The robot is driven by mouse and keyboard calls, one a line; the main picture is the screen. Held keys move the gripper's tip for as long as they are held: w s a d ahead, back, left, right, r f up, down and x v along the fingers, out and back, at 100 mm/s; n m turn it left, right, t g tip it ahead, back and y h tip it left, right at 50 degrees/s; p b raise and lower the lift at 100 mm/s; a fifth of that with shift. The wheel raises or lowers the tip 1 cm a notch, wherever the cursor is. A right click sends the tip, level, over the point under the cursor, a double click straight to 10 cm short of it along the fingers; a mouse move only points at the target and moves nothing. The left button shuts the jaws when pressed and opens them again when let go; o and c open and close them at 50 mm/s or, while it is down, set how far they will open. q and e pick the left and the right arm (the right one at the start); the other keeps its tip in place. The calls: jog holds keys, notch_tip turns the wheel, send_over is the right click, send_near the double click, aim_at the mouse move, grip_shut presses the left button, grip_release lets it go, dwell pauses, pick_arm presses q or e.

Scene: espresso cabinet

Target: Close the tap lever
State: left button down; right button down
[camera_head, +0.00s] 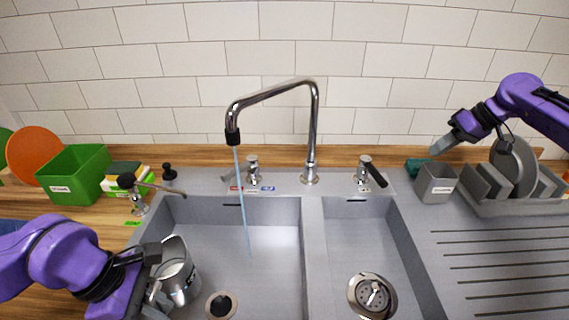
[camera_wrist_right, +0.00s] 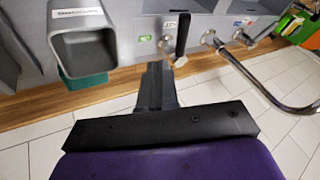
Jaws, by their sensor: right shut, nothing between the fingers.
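The tall chrome tap (camera_head: 314,125) stands behind the sink. A thin blue stream (camera_head: 242,200) runs from its spout into the left basin. A black-handled lever (camera_head: 373,172) on the right points down and toward the front; it also shows in the right wrist view (camera_wrist_right: 182,38). A chrome valve (camera_head: 252,170) stands left of the tap base. My right gripper (camera_head: 437,148) is shut and empty, right of and apart from the black lever; its fingertips show in the wrist view (camera_wrist_right: 158,68). My left gripper (camera_head: 153,278) is at a metal jug (camera_head: 178,275); its finger contact is unclear.
A grey cup (camera_head: 436,184) and dish rack (camera_head: 515,204) stand on the right, near my right arm. A green box (camera_head: 78,172) and an orange plate (camera_head: 34,154) are at the left. The tiled wall rises close behind. The right basin has open room above its drain (camera_head: 372,295).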

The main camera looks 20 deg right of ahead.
aim_at(373, 171)
pick_arm(q)
jog(key=shift+w+f, duration=0.4)
jog(key=shift+f, duration=0.15)
jog(key=shift+s+r+p, duration=0.15)
jog(key=shift+r+p, duration=0.2)
jog(key=shift+r, duration=0.2)
jog(key=shift+r+p, duration=0.55)
pick_arm(e)
jog(key=a+r+x, duration=0.1)
jog(key=a+x, duration=0.1)
jog(key=x, duration=1.1)
jog(key=shift+s+a, duration=0.2)
jog(key=shift+a, duration=0.2)
jog(key=shift+f, duration=0.15)
